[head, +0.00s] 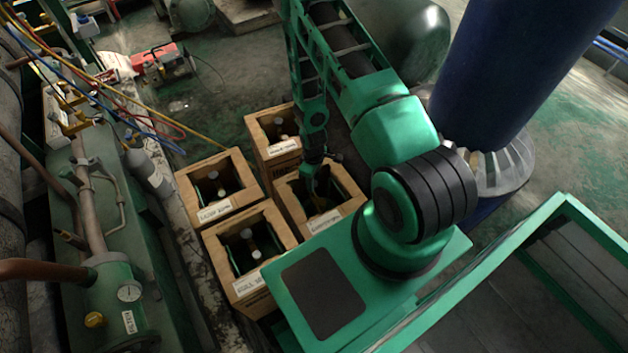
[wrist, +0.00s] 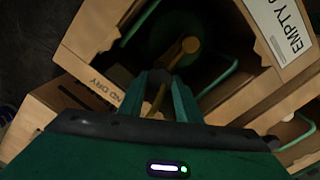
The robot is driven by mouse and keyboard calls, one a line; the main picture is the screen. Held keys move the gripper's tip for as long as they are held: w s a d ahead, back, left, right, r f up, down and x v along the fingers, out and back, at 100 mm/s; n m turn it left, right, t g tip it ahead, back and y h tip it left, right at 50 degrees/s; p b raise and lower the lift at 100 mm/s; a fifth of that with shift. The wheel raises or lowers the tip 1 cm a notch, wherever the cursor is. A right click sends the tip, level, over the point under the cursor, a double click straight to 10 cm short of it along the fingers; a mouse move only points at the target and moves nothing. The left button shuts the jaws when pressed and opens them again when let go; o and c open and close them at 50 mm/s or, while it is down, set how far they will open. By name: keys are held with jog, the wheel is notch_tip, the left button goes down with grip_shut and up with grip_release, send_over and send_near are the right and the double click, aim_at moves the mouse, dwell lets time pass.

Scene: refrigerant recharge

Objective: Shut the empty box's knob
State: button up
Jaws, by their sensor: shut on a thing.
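The empty box is an open wooden crate with a white label reading "EMPTY C…" (wrist: 283,30) in the wrist view. In the head view I take it to be the crate (head: 338,215) below my gripper (head: 316,172); its label is too small to read surely there. A brass-yellow knob (wrist: 188,46) on a stem shows inside the dark opening in the wrist view. My gripper (wrist: 160,84) reaches into the box, its fingers nearly together at the knob's near end and shut on it. The fingers hide part of the knob, and its turned position is unclear.
Other wooden crates with cylinders stand close by: one behind (head: 268,150), one left (head: 218,208) and one front left (head: 250,285). Green curved handles (wrist: 222,75) rise near the gripper.

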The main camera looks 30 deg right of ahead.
jog(key=m, duration=0.6)
jog(key=shift+w+a, duration=0.15)
jog(key=shift+w, duration=0.05)
jog(key=m, duration=0.5)
jog(key=shift+m, duration=0.4)
jog(key=m, duration=0.6)
jog(key=shift+m, duration=0.3)
jog(key=o, duration=0.8)
jog(key=shift+s, duration=0.1)
